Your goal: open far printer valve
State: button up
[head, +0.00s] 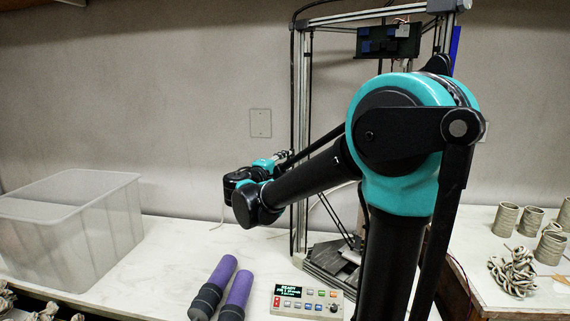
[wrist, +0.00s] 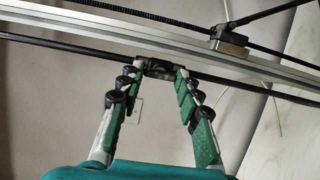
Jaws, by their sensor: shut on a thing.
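The delta printer (head: 304,95) stands against the wall, with metal columns and dark rods; one metal column (wrist: 100,25) crosses the top of the wrist view. My gripper (head: 284,156) reaches the printer's left column, small and partly hidden behind my arm. In the wrist view, my gripper (wrist: 160,73) has its green-padded fingers closing in at the tips on a small dark piece, the printer valve (wrist: 158,66), beside a dark rod. Its turned position is too small to tell.
A clear plastic bin (head: 75,225) stands at left. Two purple-and-black cylinders (head: 222,275) and a control box (head: 307,300) lie on the white table in front. Clay cups (head: 505,219) and a coiled clay heap (head: 513,272) sit at right. The table between bin and printer is clear.

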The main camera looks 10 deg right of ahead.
jog(key=o, duration=1.2)
jog(key=shift+c, duration=0.2)
jog(key=v, duration=1.2)
jog(key=shift+a, duration=0.15)
jog(key=s+d+f+m+g+y, duration=0.1)
jog(key=s+d+f+m+g, duration=0.15)
jog(key=d+f, duration=0.55)
jog(key=s+d+f+m+g+y, duration=0.1)
jog(key=s+d+f+g+y, duration=0.2)
jog(key=d+f, duration=0.45)
jog(key=s+a+f+m+g+y, duration=0.3)
jog(key=s+f+m+y, duration=0.4)
jog(key=s+f, duration=0.7)
notch_tip(320, 180, down, 4)
jog(key=shift+a+r+g, duration=0.25)
jog(key=shift+g, duration=0.5)
